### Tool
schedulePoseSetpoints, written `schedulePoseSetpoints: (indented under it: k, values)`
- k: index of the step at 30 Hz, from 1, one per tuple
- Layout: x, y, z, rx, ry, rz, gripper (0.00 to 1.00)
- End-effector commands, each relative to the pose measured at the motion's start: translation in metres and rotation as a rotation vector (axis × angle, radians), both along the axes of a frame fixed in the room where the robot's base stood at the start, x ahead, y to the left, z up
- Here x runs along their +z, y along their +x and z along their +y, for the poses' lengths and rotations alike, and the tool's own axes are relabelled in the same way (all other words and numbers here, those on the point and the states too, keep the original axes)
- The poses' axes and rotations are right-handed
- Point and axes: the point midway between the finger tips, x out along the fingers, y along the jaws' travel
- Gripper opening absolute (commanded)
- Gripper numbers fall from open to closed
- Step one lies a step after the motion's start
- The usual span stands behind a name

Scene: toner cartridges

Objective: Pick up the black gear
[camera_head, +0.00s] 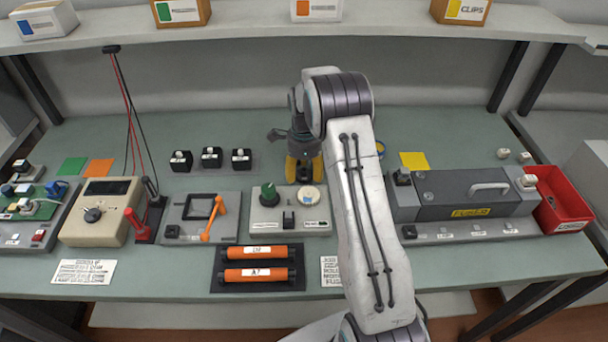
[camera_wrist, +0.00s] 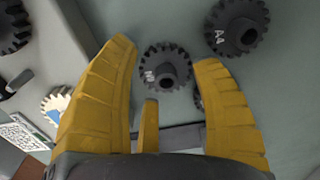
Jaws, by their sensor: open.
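My gripper (camera_head: 303,172) points down over the green bench, behind the grey box with the green knob. In the wrist view my yellow fingers (camera_wrist: 166,55) are spread apart and empty. A black gear (camera_wrist: 160,67) with a raised hub and a partly readable white label lies between and beyond the fingertips. A second black gear (camera_wrist: 237,25), marked A4, is at the upper right. A third dark gear (camera_wrist: 12,27) is cut off at the upper left. Another dark toothed edge shows beside the right finger, mostly hidden. My arm and gripper hide the gears in the head view.
Orange toner cartridges (camera_head: 257,252) lie on a dark mat in front. A grey fuser unit (camera_head: 465,196) and a red bin (camera_head: 565,203) stand to the right. Several small black blocks (camera_head: 212,157) sit to the left. A shelf (camera_head: 250,35) with boxes runs above the back.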

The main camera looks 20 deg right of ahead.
Motion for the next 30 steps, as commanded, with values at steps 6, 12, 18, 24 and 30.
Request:
schedulePoseSetpoints:
  k: [6, 12, 18, 24, 30]
  values:
    - [0.0003, 0.0001, 0.0000, 0.000, 0.000, 0.000, 0.41]
    - [0.0004, 0.0001, 0.0000, 0.000, 0.000, 0.000, 0.23]
    - [0.0004, 0.0000, 0.0000, 0.000, 0.000, 0.000, 0.05]
    - [0.0003, 0.0000, 0.0000, 0.000, 0.000, 0.000, 0.00]
    - [0.0002, 0.0000, 0.0000, 0.000, 0.000, 0.000, 0.00]
